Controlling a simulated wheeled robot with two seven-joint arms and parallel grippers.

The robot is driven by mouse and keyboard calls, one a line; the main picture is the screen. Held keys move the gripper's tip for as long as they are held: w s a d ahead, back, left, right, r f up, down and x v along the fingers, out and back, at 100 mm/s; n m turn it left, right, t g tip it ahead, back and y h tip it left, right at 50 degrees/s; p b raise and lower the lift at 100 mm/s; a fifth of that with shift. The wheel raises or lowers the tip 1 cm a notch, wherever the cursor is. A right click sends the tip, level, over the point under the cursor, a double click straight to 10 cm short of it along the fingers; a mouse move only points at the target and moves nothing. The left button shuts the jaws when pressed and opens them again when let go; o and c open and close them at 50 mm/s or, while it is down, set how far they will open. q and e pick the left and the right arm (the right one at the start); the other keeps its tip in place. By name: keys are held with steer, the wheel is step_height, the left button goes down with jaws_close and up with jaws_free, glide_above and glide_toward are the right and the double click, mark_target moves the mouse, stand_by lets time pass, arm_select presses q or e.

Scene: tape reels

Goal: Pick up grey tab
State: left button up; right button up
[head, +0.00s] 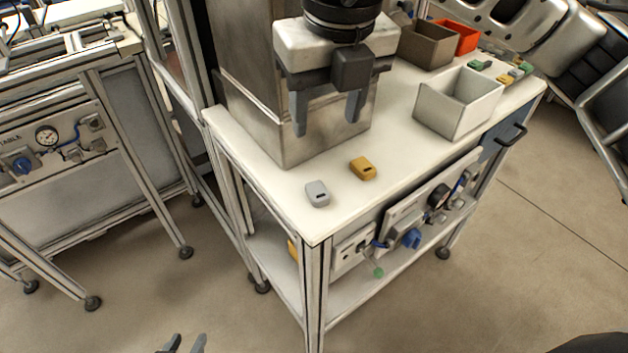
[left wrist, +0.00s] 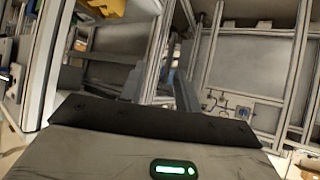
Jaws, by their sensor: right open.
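The grey tab (head: 317,194) lies on the white table top (head: 265,170) near its front left corner. A yellow-orange tab (head: 363,168) lies just to its right, apart from it. My right gripper (head: 328,118) hangs pointing down above the table, above the tabs in the picture. Its two grey fingers are apart with nothing between them. My left gripper (head: 185,344) shows only as two fingertips at the bottom edge of the head view, low over the floor and away from the table. The tips are apart and look empty.
A metal box-like column (head: 240,110) stands on the table behind the right gripper. A white open bin (head: 432,110), a brown bin (head: 428,48) and a red bin (head: 468,38) stand to the right. Small coloured pieces (head: 510,75) lie at the far right.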

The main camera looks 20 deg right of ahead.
step_height(320, 180, down, 4)
steer(key=b, duration=0.5)
glide_above(318, 191)
steer(key=s, duration=0.1)
step_height(318, 191, down, 6)
steer(key=shift+s+r, duration=0.1)
steer(key=shift+r, duration=0.1)
steer(key=shift+f, duration=0.35)
steer(key=f+b, duration=0.2)
steer(key=f, duration=0.1)
steer(key=f+b, duration=0.1)
steer(key=shift+w+f, duration=0.15)
steer(key=shift+w, duration=0.2)
steer(key=shift+w+f, duration=0.1)
steer(key=shift+f, duration=0.3)
steer(key=shift+c, duration=0.3)
arm_select(q)
steer(key=f, duration=0.1)
steer(key=d+f, duration=0.1)
steer(key=f, duration=0.1)
steer(key=shift+d+f+n+t+h, duration=0.2)
steer(key=shift+n+t+h, duration=0.1)
steer(key=shift+n+h, duration=0.1)
arm_select(e)
steer(key=c, duration=1)
